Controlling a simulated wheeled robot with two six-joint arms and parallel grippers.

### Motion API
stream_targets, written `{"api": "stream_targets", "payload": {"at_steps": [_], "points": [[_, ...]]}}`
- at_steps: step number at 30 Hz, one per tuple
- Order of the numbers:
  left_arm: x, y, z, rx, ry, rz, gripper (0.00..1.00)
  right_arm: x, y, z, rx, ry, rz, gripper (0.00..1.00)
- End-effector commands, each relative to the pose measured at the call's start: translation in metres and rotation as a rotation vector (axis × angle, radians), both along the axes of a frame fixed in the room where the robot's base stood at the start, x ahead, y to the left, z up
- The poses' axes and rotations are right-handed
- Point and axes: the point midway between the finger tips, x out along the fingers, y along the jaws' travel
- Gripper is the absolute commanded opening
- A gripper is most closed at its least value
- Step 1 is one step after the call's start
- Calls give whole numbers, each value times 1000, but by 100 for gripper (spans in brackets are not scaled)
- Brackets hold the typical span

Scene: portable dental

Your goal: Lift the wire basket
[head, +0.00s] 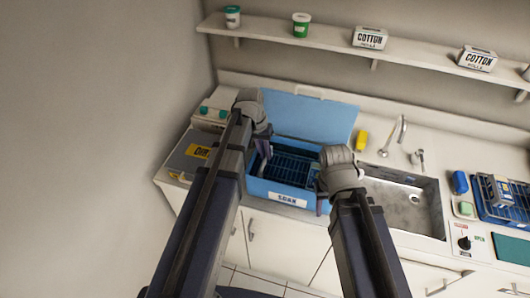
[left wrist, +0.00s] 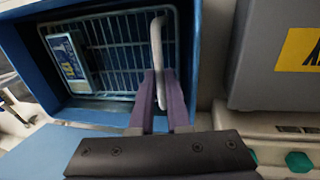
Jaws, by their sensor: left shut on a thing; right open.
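The dark wire basket (head: 291,166) sits inside a blue tub (head: 268,190) labelled SOAK, on the counter. In the left wrist view the basket (left wrist: 115,45) shows its wire grid, with a blue labelled pack (left wrist: 66,62) in it. My left gripper (head: 263,155) is at the tub's left end. In the left wrist view its purple fingers (left wrist: 161,85) are shut on the pale handle (left wrist: 157,42) at one end of the basket. My right gripper (head: 321,200) is open at the tub's right end; its hand hides that end of the basket, so contact cannot be told.
The blue lid (head: 310,115) stands open behind the tub. A grey box (head: 190,152) with a yellow label is close on the left. A sink (head: 405,203) with a faucet (head: 396,135) and a yellow bottle (head: 362,140) are on the right. A shelf (head: 340,42) runs above.

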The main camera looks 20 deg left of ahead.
Motion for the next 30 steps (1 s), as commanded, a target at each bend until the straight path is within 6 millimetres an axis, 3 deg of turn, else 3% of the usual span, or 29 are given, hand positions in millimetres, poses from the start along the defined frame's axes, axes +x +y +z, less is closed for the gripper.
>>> {"api": "stream_targets", "payload": {"at_steps": [22,30], "points": [[0,0,1,0,0,0,0,0,0,1,0,0,0,50],[0,0,26,0,0,0,0,0,0,26,0,0,0,50]]}}
